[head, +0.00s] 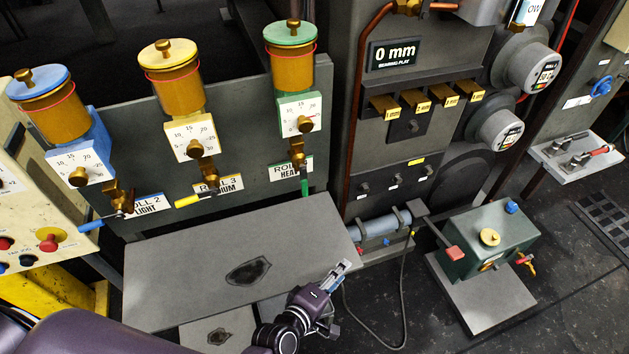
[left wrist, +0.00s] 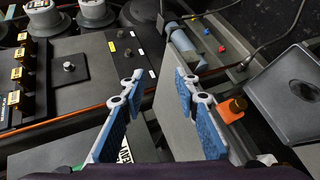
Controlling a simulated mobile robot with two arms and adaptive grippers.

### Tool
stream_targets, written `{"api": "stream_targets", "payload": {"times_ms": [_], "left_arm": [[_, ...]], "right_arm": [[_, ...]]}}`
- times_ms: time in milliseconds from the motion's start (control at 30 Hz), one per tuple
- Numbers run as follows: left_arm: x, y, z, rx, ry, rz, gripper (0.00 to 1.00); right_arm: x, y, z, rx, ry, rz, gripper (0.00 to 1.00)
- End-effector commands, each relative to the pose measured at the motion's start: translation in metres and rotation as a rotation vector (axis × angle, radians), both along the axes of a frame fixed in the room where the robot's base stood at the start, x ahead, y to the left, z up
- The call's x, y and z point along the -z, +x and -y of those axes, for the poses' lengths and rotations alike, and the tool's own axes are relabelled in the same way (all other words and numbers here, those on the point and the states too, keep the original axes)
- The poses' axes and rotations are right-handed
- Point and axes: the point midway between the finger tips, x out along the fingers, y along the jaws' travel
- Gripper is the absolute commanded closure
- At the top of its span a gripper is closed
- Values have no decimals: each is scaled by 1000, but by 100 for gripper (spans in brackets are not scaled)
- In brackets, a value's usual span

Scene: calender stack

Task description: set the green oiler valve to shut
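The green oiler (head: 290,65) has a green lid, an amber cup and a white dial, and is the rightmost of the oilers in the head view. Its brass valve (head: 298,148) sits below the dial. The valve's green handle (head: 305,186) points down, in front of the roll label (head: 283,170). My left gripper (head: 341,272) is to the right of and below the handle, in front of the grey plate's right end, apart from the valve. In the left wrist view its blue-padded fingers (left wrist: 158,115) are spread, with nothing between them. My right gripper is not in view.
A yellow oiler (head: 176,80) and a blue oiler (head: 48,110) stand to the left, with their handles pointing sideways to the left. A grey plate (head: 200,250) lies below the oilers. A grey cylinder (head: 380,227) and a dark green box (head: 487,240) are to the right.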

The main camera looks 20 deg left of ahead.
Motion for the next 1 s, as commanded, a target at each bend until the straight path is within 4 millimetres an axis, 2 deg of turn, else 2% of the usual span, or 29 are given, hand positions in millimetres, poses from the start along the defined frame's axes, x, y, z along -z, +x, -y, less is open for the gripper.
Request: {"api": "stream_targets", "payload": {"times_ms": [200, 367, 467, 633, 800, 1000], "left_arm": [[-38, 23, 2, -142, -226, 53, 71], [-75, 41, -5, -286, -470, 102, 71], [-103, 53, -15, -405, -684, 144, 71], [-150, 66, -51, -665, -1178, 236, 71], [-166, 62, -84, -856, -1549, 317, 71], [-168, 60, -98, -931, -1698, 355, 71]], "right_arm": [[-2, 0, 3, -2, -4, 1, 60], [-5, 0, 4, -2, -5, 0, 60], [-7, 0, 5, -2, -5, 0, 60], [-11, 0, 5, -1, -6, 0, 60], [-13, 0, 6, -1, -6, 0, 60], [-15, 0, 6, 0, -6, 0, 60]]}}
